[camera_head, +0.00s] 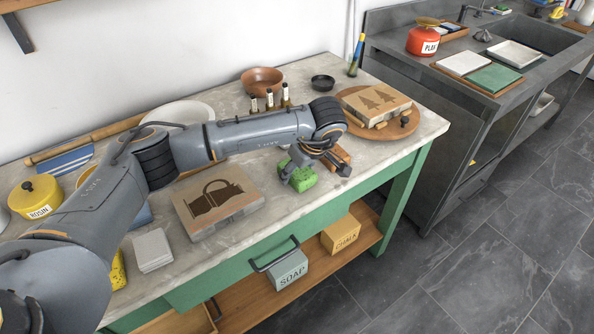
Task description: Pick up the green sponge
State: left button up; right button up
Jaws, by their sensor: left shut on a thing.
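The green sponge (302,179) is near the front edge of the stone tabletop, right of the middle of the table. My left arm reaches across the table from the left. Its gripper (309,168) points down and is shut on the green sponge, covering its upper part. I cannot tell whether the sponge touches the tabletop. My right gripper is not in view.
A stone block with a jug picture (215,200) lies left of the sponge. A round wooden board (427,124) carrying a block with trees (376,103) is to the right. Small bottles (269,99) and a brown bowl (262,81) stand behind. The floor in front is clear.

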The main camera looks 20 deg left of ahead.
pick_arm(q)
jog(key=shift+r+p, duration=0.35)
jog(key=shift+p, duration=0.1)
notch_tip(320, 180, up, 3)
jog(key=shift+f+b, duration=0.1)
jog(key=shift+b, duration=0.35)
jog(key=s+r+b, duration=0.1)
jog(key=s+r, duration=0.9)
jog(key=s, duration=0.4)
jog(key=shift+d+b, duration=0.4)
